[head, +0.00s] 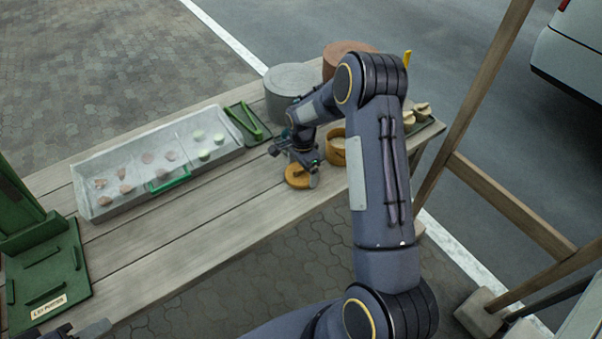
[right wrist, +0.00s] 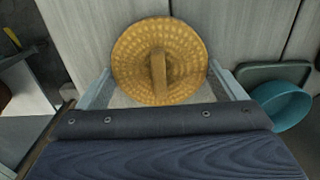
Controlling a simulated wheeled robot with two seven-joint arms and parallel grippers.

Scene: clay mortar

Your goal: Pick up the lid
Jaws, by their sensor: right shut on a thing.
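The lid is a round, yellow-brown woven disc with a bar handle across its top. In the head view the lid (head: 297,181) is at the table's front edge, below my right gripper (head: 298,165). Whether the lid touches the table is unclear. A part of my left gripper (head: 92,329) shows at the bottom left edge, and its jaws cannot be made out.
A round wooden container (head: 336,146) stands right of the lid, partly behind my arm. A grey drum (head: 290,82) and a brown drum (head: 345,50) stand behind. A metal tray (head: 95,205) of food pieces lies left. The planks in front of it are clear.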

